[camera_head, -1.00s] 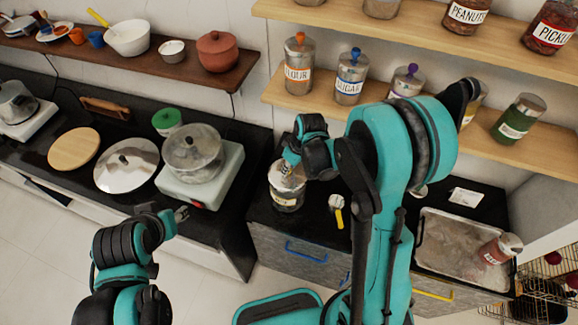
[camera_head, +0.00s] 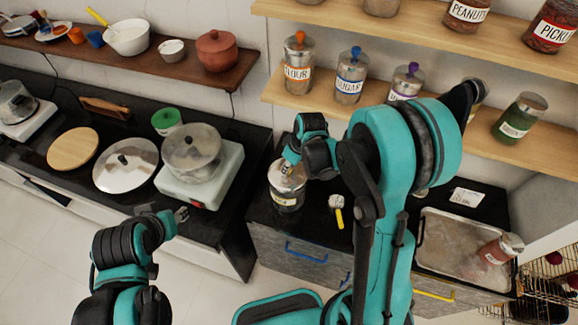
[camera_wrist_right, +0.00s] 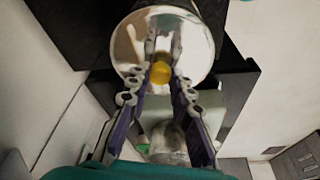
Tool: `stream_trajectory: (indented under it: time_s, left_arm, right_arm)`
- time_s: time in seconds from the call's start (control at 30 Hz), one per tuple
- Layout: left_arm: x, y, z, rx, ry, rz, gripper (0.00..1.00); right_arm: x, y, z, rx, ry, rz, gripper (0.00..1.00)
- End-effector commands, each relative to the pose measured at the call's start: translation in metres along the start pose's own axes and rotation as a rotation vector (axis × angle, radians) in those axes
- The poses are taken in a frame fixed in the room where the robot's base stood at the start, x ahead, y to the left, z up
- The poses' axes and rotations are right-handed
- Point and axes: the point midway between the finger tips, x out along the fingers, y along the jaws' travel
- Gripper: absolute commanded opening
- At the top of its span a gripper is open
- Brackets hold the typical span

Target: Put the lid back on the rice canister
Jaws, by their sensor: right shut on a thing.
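The rice canister (camera_head: 287,201) is a clear jar with a pale label, on the dark counter in the middle of the head view. My right gripper (camera_head: 286,168) is directly over its top. In the right wrist view the round, shiny metal lid (camera_wrist_right: 197,45) has a yellow knob (camera_wrist_right: 161,73), and my right gripper (camera_wrist_right: 161,70) is shut on that knob. The lid is at the canister's mouth; I cannot tell whether it is fully seated, as the gripper hides part of the rim. My left gripper (camera_head: 182,214) is away to the left, in front of the stove counter, with nothing visible in it.
A yellow-handled scoop (camera_head: 338,212) lies right of the canister. A metal tray (camera_head: 452,262) with a tilted jar (camera_head: 497,250) is farther right. A pot (camera_head: 193,152) stands on a burner at left. Shelf jars such as the sugar jar (camera_head: 350,84) stand behind my right arm.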

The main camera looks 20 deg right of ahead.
Motion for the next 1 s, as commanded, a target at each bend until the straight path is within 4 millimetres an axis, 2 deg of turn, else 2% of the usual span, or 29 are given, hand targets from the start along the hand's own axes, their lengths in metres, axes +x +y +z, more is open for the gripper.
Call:
stream_trajectory:
  time_s: [1.0]
  left_arm:
    - [0.0055,0.0,0.004,0.0,0.0,0.0,0.41]
  right_arm:
    - [0.0027,0.0,0.0008,0.0,0.0,0.0,0.0]
